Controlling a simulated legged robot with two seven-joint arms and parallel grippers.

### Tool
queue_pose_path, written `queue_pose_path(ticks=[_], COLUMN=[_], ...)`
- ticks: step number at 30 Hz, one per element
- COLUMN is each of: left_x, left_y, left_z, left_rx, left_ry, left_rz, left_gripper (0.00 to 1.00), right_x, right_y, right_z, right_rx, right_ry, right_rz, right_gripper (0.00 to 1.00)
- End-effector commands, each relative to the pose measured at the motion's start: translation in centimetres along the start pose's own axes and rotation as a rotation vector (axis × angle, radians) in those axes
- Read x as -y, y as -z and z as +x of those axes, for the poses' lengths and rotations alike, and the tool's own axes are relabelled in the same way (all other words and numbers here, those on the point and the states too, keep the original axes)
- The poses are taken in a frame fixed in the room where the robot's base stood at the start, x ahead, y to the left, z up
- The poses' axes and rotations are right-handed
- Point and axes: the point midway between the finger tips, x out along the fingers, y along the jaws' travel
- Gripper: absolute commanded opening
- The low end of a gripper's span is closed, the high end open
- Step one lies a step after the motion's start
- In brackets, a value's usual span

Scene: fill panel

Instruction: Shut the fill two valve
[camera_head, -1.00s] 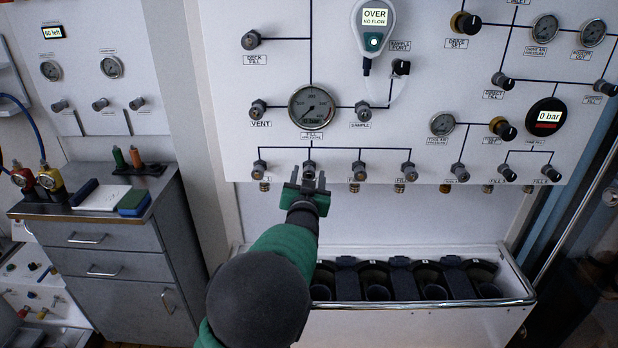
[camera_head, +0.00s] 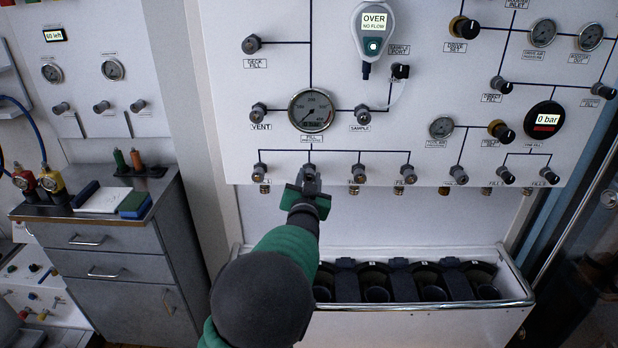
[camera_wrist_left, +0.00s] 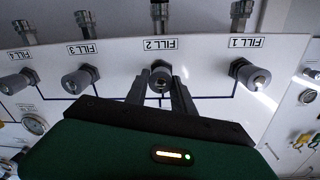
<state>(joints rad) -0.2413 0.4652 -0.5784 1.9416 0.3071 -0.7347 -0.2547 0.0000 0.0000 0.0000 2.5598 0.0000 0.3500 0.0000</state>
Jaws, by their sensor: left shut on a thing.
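The fill two valve is a small grey knob on the white panel, second from the left in the lower row. In the left wrist view the knob (camera_wrist_left: 160,80) sits under the label FILL 2, between my two fingers. My left gripper (camera_head: 309,178) is shut on it, and its fingers also show in the left wrist view (camera_wrist_left: 161,88). In the head view the gripper hides most of the knob. My right gripper is not in view.
The fill one knob (camera_head: 259,171) and fill three knob (camera_head: 358,172) stand close on either side. A pressure gauge (camera_head: 311,110) is above. A white trough (camera_head: 420,318) with dark bottle holders lies below. A grey cabinet (camera_head: 120,260) stands at left.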

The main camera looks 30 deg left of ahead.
Motion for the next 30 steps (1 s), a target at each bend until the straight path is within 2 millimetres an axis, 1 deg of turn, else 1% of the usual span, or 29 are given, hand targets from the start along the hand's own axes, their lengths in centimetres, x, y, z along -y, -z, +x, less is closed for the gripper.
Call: queue_pose_path(ticks=[3, 4, 8, 17, 20, 23, 30], left_x=[0.0, 0.0, 0.0, 0.0, 0.0, 0.0, 0.0], left_y=[-0.1, -0.1, -0.1, 0.0, 0.1, 0.1, 0.1], left_z=[0.0, 0.0, 0.0, -0.1, -1.0, -3.0, -10.1], left_rx=[0.000, 0.000, 0.000, -0.001, -0.001, -0.001, 0.000], left_ry=[-0.001, -0.001, 0.000, 0.000, -0.001, -0.002, -0.003], left_rz=[0.001, 0.001, 0.000, -0.001, -0.002, -0.004, -0.006], left_gripper=[0.00, 0.34, 0.51, 0.51, 0.51, 0.51, 0.51], right_x=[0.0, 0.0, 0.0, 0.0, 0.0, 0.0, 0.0], right_y=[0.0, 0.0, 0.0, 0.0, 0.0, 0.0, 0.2], right_z=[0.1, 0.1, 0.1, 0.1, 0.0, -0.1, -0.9], right_rx=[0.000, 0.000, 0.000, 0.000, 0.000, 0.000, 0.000], right_ry=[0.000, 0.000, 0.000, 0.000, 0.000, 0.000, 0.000], right_rz=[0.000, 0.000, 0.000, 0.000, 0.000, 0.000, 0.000], right_gripper=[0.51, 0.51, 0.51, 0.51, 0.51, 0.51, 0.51])
